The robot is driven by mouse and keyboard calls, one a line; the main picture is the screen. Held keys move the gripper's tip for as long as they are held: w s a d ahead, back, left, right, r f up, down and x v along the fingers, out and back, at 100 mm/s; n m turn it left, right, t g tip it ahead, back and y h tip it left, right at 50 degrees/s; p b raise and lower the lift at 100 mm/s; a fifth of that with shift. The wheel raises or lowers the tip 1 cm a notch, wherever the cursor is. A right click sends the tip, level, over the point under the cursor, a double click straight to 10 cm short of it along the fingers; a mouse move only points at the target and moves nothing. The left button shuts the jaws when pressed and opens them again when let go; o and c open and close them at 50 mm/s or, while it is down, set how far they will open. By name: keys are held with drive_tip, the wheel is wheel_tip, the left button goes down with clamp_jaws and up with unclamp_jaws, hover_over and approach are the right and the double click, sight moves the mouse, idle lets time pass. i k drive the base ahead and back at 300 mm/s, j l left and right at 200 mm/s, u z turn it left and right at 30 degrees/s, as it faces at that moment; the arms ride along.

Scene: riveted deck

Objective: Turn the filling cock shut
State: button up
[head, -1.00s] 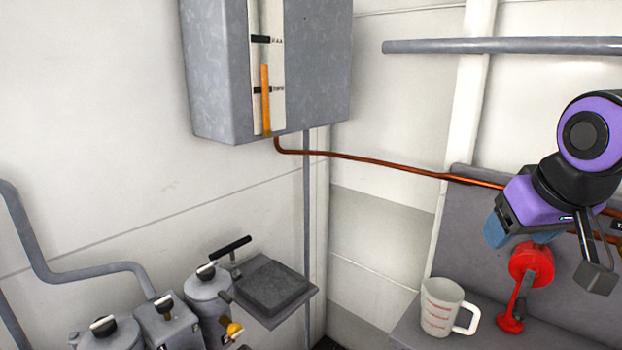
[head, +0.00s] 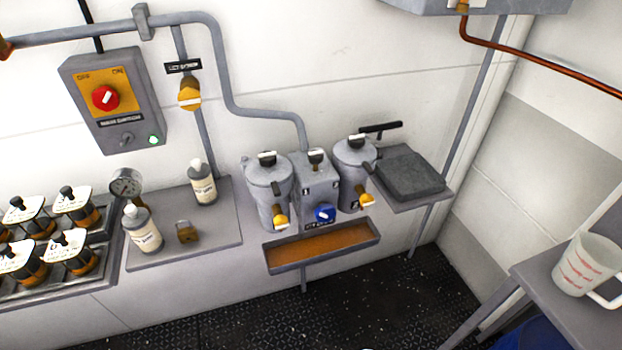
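My gripper is not in the head view now. No part is clearly marked as the filling cock; I cannot read the small labels. A copper pipe (head: 545,63) runs from under a grey tank (head: 520,5) at the top right and leaves the picture at the right edge, so its far end is hidden. A yellow-handled valve (head: 189,94) sits on a grey wall pipe below a black label. Two grey canisters (head: 268,188) (head: 352,172) have yellow taps (head: 280,220) (head: 366,200) low at their fronts. A blue knob (head: 325,213) is on the grey block between them.
An orange-floored drip tray (head: 322,249) hangs below the canisters. A switch box (head: 113,98) with a red knob is at left. Bottles (head: 143,228) (head: 202,183) and a padlock-like brass piece (head: 187,232) stand on a shelf. A measuring jug (head: 585,265) stands at right. Dark floor (head: 400,290) looks clear.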

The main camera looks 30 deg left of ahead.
sight(315, 157)
drive_tip(key=u, duration=1.35)
